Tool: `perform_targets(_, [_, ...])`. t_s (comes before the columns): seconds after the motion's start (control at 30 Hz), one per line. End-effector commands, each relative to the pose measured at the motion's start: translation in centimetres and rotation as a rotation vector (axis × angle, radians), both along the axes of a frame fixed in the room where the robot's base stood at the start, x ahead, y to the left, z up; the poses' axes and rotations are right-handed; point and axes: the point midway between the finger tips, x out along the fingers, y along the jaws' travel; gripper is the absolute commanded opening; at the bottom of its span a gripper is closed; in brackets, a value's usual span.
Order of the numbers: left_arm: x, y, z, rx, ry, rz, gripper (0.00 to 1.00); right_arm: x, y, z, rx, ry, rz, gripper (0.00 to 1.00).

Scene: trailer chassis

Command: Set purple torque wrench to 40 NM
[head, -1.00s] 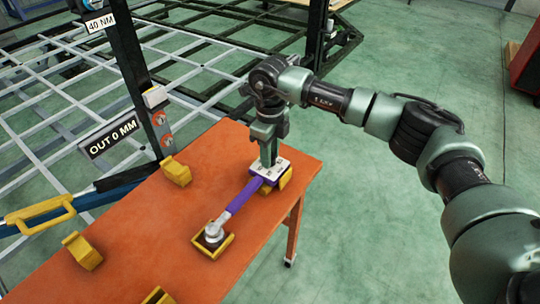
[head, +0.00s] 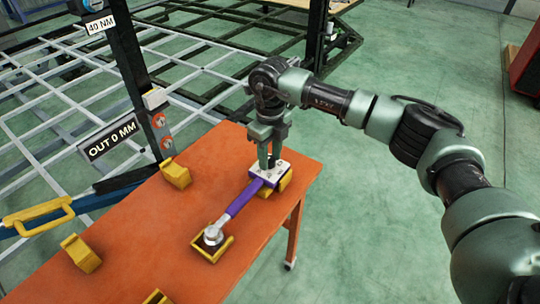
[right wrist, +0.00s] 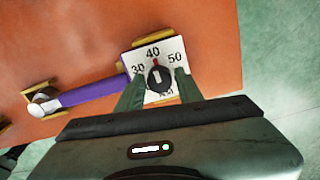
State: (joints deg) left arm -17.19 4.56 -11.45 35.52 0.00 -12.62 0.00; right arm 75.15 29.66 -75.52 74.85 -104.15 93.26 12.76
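The purple torque wrench (head: 243,199) lies on the orange table, its round head in a yellow holder and its white dial plate (head: 269,170) at the far end. In the right wrist view the plate (right wrist: 172,50) reads 30, 40 and 50. Its black knob (right wrist: 159,79) has a red mark pointing at 40. My right gripper (head: 270,163) is above the plate, pointing down. Its fingers are apart on either side of the knob, and the right wrist view (right wrist: 158,80) shows gaps between them and the knob. My left gripper is out of view.
The orange table (head: 140,235) carries more yellow holders (head: 175,173). A dark post at the left bears a "40 NM" sign (head: 101,24) and an "OUT 0 MM" sign (head: 110,138). A white metal frame (head: 55,95) stands behind. Green floor is clear at the right.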

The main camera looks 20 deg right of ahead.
Motion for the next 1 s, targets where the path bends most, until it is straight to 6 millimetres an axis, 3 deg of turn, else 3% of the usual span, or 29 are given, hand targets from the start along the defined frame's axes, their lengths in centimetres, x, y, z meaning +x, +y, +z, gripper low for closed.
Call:
perform_targets(0.37, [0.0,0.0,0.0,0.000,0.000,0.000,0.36,0.0,0.0,0.1,0.000,0.000,0.001,0.50])
perform_targets(0.8, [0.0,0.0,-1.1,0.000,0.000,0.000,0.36,0.1,0.0,6.5,0.000,-0.002,0.000,0.50])
perform_targets(1.0, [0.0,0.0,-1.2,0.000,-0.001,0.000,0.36,0.0,0.0,7.8,0.000,0.000,0.000,0.50])
